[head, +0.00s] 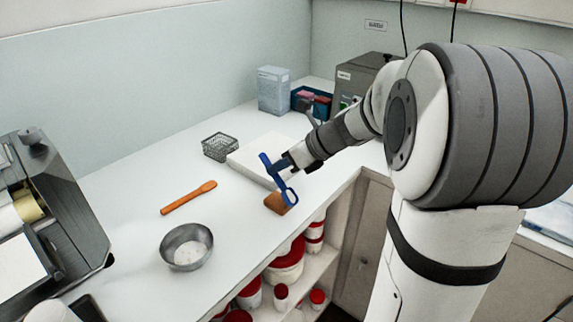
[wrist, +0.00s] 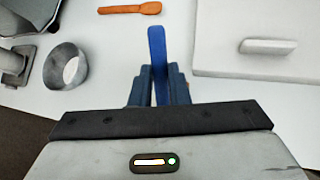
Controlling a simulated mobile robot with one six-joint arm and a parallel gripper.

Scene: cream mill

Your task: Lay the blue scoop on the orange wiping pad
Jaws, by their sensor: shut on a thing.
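The blue scoop (head: 267,166) is held in my gripper (head: 282,165), above the counter's front edge. In the wrist view the scoop (wrist: 157,45) sticks out forward between the two fingers of my gripper (wrist: 159,83), which are shut on it. The orange-brown wiping pad (head: 275,204) lies on the counter near the front edge, just below the scoop in the head view. The scoop's lower end overlaps part of the pad there; I cannot tell the height between them.
A white slab with a handle (wrist: 245,65) lies beside my gripper. A wire basket (head: 220,146), an orange spoon-like tool (head: 188,198) and a metal bowl (head: 187,247) stand to the left. Red-lidded tubs (head: 285,268) fill the shelf below the front edge.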

